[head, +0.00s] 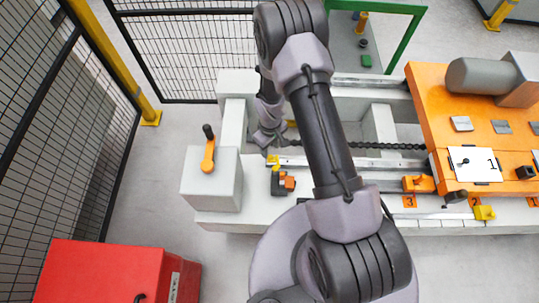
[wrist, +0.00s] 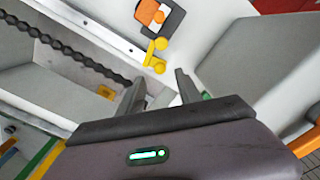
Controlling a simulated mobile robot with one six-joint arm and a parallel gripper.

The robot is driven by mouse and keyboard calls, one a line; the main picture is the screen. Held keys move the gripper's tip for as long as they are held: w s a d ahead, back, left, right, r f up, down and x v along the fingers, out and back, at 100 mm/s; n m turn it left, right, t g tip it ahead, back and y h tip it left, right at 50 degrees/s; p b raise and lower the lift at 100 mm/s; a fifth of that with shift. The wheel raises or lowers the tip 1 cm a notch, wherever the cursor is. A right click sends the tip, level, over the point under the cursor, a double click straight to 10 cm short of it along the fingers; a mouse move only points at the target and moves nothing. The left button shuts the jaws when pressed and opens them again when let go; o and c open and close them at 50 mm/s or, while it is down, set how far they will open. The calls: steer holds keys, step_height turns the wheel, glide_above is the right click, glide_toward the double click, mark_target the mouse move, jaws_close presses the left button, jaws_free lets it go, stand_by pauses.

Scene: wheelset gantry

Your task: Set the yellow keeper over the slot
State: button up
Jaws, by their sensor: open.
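A small yellow piece with rounded knobs (wrist: 155,57), which looks like the keeper, lies by the end of the pale rail. It also shows in the head view (head: 272,160). A dark grey and orange block (wrist: 158,15) sits just beyond it; it also shows in the head view (head: 283,182). My gripper (wrist: 160,82) is open and empty, its fingers pointing toward the yellow piece with a gap between. In the head view my gripper (head: 267,137) is over the pit edge, partly hidden by my arm. I cannot make out the slot clearly.
A pale box with an orange-handled lever (head: 208,155) stands left of the yellow piece. A dark chain (head: 385,146) runs along the pit. An orange carriage (head: 430,100) stands at right, with another yellow part (head: 484,212) at its front. A red cabinet (head: 110,272) is lower left.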

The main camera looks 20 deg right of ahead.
mark_target(270, 156)
step_height(270, 156, down, 6)
steer(key=shift+r+b, duration=0.25)
steer(key=shift+b, duration=0.35)
jaws_close()
